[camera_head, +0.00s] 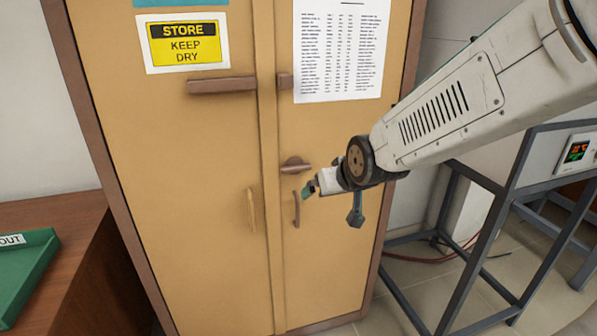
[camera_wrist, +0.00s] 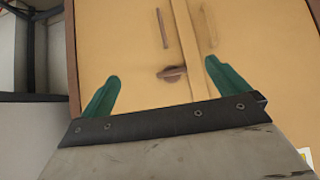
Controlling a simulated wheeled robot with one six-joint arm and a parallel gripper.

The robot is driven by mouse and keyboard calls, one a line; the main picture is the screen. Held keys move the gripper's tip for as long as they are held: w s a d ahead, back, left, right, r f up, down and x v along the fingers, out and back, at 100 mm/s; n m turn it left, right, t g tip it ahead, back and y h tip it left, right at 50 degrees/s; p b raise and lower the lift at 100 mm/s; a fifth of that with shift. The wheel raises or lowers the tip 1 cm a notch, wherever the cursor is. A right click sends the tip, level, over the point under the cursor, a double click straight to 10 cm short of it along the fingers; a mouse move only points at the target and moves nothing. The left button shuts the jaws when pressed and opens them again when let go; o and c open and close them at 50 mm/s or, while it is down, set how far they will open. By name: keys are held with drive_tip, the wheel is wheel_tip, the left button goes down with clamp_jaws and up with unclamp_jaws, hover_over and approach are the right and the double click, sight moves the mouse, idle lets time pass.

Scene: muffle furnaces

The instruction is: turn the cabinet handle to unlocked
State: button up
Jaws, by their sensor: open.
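The tan two-door cabinet (camera_head: 205,150) stands in front of me. Its brown turn handle (camera_head: 295,165) is on the right door by the centre seam, with its lever lying roughly level. My gripper (camera_head: 308,190) is to the right of and slightly below the handle in the head view. In the wrist view, my gripper (camera_wrist: 163,71) is open, its fingers wide apart with nothing between them. It appears apart from the handle; the exact gap is unclear.
A brown bar (camera_head: 222,86) crosses the left door above. Vertical pulls, one tan (camera_head: 251,210) and one brown (camera_head: 297,209), sit below the turn handle. A grey metal stand (camera_head: 470,210) is at right. A green tray (camera_head: 28,270) lies on the wooden table (camera_head: 75,225) at left.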

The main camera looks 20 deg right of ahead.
sight(297, 169)
drive_tip(key=w+f+t, duration=0.2)
drive_tip(key=w+t, duration=0.1)
drive_tip(key=w, duration=0.4)
drive_tip(key=w+a+f+t, duration=0.1)
drive_tip(key=w+f+t, duration=0.1)
drive_tip(key=w, duration=0.5)
drive_tip(key=w+f+t, duration=0.2)
drive_tip(key=w+t, duration=0.1)
drive_tip(key=w, duration=0.4)
drive_tip(key=shift+w+a+f+t, duration=0.15)
drive_tip(key=shift+a+f+t, duration=0.05)
drive_tip(key=shift+t, duration=0.2)
drive_tip(key=shift+c, duration=0.3)
drive_tip(key=c, duration=0.7)
